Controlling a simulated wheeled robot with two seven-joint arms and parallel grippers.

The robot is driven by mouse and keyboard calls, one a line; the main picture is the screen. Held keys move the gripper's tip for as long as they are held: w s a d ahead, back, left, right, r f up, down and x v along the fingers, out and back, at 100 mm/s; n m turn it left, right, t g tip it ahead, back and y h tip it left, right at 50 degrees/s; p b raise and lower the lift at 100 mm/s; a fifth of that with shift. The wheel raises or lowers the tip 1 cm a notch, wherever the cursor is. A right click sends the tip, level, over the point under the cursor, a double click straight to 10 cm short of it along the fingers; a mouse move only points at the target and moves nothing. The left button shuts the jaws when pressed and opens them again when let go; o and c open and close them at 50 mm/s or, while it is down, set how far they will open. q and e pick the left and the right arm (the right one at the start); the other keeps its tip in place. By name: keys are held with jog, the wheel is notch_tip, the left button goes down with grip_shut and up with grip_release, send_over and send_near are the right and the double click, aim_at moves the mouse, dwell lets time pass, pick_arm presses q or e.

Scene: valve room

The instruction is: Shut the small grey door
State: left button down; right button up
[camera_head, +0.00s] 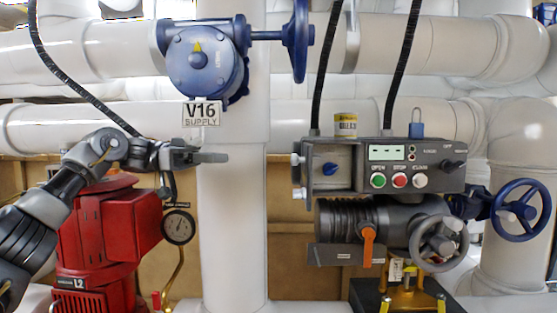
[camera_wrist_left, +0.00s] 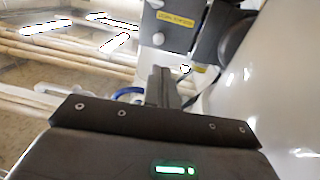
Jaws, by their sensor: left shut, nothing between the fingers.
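The small grey door (camera_head: 308,180) appears to stand open at the left end of the grey control box (camera_head: 440,178), seen nearly edge-on. Two pale knobs are on its left side. The recess beside it shows a blue knob (camera_head: 330,169). In the left wrist view a grey panel with a yellow label (camera_wrist_left: 174,18) and pale knobs, likely the door's outer face, lies beyond my fingers. My left gripper (camera_head: 222,157) is shut and empty, left of the door with a clear gap; its fingers also show in the wrist view (camera_wrist_left: 160,85). My right gripper is not in view.
A white vertical pipe (camera_head: 232,230) stands behind my left gripper. A red unit (camera_head: 95,235) and a gauge (camera_head: 179,227) are below my left arm. A blue valve (camera_head: 205,65) is above. An orange lever (camera_head: 368,247) and grey handwheel (camera_head: 439,243) sit below the box.

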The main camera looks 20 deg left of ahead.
pick_arm(q)
jog(key=w+d+p, duration=0.2)
jog(key=d+p, duration=0.1)
jog(key=d, duration=1)
jog(key=shift+w+d, duration=0.15)
jog(key=shift+d, duration=0.2)
jog(key=shift+f, duration=0.1)
